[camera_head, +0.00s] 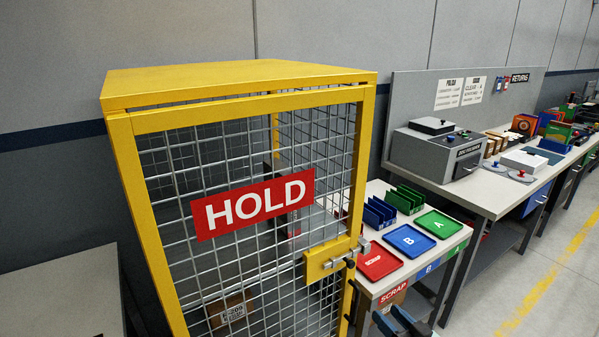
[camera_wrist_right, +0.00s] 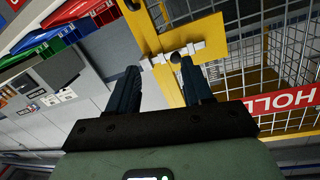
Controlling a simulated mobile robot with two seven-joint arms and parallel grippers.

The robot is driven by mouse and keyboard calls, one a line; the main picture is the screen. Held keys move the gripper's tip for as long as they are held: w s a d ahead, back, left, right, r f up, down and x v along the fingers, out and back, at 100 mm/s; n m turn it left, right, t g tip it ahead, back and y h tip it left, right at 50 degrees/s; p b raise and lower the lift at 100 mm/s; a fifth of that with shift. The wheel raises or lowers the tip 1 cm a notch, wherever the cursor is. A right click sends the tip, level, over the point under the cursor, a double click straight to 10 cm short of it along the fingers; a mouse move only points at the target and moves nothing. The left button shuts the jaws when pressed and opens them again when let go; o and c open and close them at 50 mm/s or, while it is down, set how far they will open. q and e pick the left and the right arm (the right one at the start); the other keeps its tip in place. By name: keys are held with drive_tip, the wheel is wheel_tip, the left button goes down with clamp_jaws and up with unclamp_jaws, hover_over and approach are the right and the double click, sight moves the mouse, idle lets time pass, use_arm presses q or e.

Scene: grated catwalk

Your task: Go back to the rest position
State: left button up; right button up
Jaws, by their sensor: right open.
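My right gripper (camera_head: 398,322) shows at the bottom edge of the head view, below and right of the latch of the yellow cage. In the right wrist view its two dark fingers (camera_wrist_right: 160,82) stand apart with nothing held between them. The silver bolt latch (camera_head: 338,257) with a black knob sits on a yellow plate on the cage door; it also shows just beyond the fingertips in the right wrist view (camera_wrist_right: 172,54). The fingers look clear of it, though the exact distance is hard to tell. My left gripper is not in view.
The mesh cage (camera_head: 240,78) carries a red HOLD sign (camera_head: 254,203) and has a cardboard box (camera_head: 231,311) inside. Right of it, a table holds a red tray (camera_head: 379,262), a blue tray (camera_head: 410,240) and a green tray (camera_head: 438,224). Open floor (camera_head: 560,270) lies far right.

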drive_tip(key=s+a+f+m+g+h+p, duration=0.1)
drive_tip(key=s+a+f+m+g+h, duration=0.2)
drive_tip(key=f, duration=0.9)
drive_tip(key=s+a+f+m+g+p, duration=0.15)
drive_tip(key=s+f+g, duration=0.3)
drive_tip(key=f, duration=0.75)
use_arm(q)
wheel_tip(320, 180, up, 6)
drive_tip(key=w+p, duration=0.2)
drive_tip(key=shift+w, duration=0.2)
use_arm(e)
drive_tip(key=s+a+f+g, duration=0.2)
drive_tip(key=s+f+g, duration=0.1)
drive_tip(key=s, duration=0.6)
drive_tip(key=s+a+f+g, duration=0.3)
drive_tip(key=s+f, duration=0.1)
drive_tip(key=s, duration=0.4)
drive_tip(key=s+a+f+m+g, duration=0.1)
drive_tip(key=s+a+f+g, duration=0.2)
drive_tip(key=s, duration=0.6)
drive_tip(key=shift+s+a+f+y, duration=0.15)
drive_tip(key=shift+s+f+y, duration=0.15)
drive_tip(key=shift+f, duration=0.2)
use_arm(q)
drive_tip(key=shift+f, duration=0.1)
